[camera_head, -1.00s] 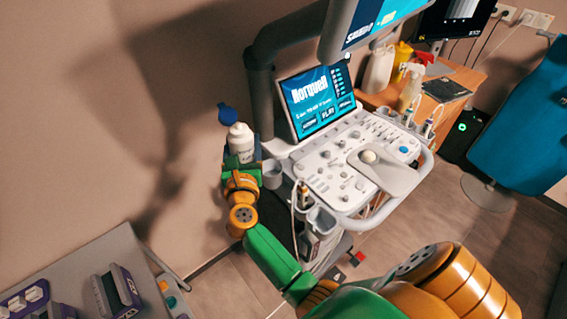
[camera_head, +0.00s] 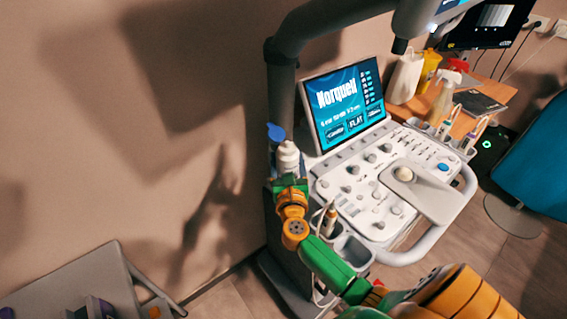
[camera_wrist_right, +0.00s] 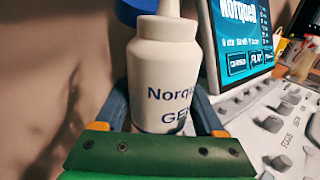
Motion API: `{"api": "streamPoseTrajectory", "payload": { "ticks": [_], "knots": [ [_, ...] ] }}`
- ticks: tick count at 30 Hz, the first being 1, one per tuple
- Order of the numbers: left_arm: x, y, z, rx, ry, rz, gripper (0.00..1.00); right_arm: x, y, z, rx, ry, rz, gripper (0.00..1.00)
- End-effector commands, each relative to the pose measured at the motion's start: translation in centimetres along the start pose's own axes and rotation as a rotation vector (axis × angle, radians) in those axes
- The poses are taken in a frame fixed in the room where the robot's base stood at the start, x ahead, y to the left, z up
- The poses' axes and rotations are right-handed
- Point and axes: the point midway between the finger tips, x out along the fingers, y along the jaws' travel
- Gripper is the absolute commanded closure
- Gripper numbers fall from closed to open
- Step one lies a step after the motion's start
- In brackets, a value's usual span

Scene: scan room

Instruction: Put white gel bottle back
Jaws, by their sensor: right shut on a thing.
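The white gel bottle (camera_head: 288,158) is upright at the left side of the ultrasound console (camera_head: 365,185), in front of its dark column. In the right wrist view the bottle (camera_wrist_right: 166,75) shows its "Norquell GEL" label and a white nozzle. A blue cap-like piece (camera_wrist_right: 136,10) shows beside the nozzle. My right gripper (camera_head: 289,177) is shut on the bottle, with a blue finger on each side of it. The bottle's bottom is hidden behind the gripper, so I cannot tell whether it touches anything. My left gripper is not in view.
The console screen (camera_head: 345,103) stands close to the right of the bottle. A probe (camera_head: 329,220) sits in a holder at the console's near edge. A wooden desk (camera_head: 480,110) with spray bottles is behind right. A grey cart (camera_head: 85,285) is at lower left.

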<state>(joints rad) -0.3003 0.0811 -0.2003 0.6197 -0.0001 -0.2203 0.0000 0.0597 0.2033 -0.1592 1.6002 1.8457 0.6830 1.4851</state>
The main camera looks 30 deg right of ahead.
Motion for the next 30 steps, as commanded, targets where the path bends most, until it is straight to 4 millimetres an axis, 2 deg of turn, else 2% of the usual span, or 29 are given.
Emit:
{"api": "streamPoseTrajectory", "payload": {
  "ticks": [6,7,9,10,16,19,23,30],
  "knots": [
    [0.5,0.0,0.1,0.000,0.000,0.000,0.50,0.0,0.0,-0.5,0.001,-0.001,0.000,0.54],
    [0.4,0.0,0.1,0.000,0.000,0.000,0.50,0.0,0.0,-0.4,0.000,0.000,0.000,0.24],
    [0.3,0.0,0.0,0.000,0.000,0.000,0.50,0.0,0.0,-0.4,0.000,0.000,0.000,0.05],
    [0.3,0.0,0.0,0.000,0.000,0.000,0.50,0.0,0.0,-0.4,0.000,0.000,0.000,0.00],
    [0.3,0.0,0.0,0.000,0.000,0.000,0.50,0.0,0.0,-0.3,0.000,0.000,0.000,0.00],
    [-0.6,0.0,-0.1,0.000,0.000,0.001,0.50,0.0,0.0,0.6,-0.001,-0.001,0.001,0.00],
    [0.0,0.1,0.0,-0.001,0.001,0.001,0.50,-2.5,0.1,-0.1,0.001,0.003,0.001,0.00],
    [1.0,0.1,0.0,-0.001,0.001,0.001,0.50,-8.3,0.1,-0.3,0.001,0.003,0.001,0.00]
  ]
}}
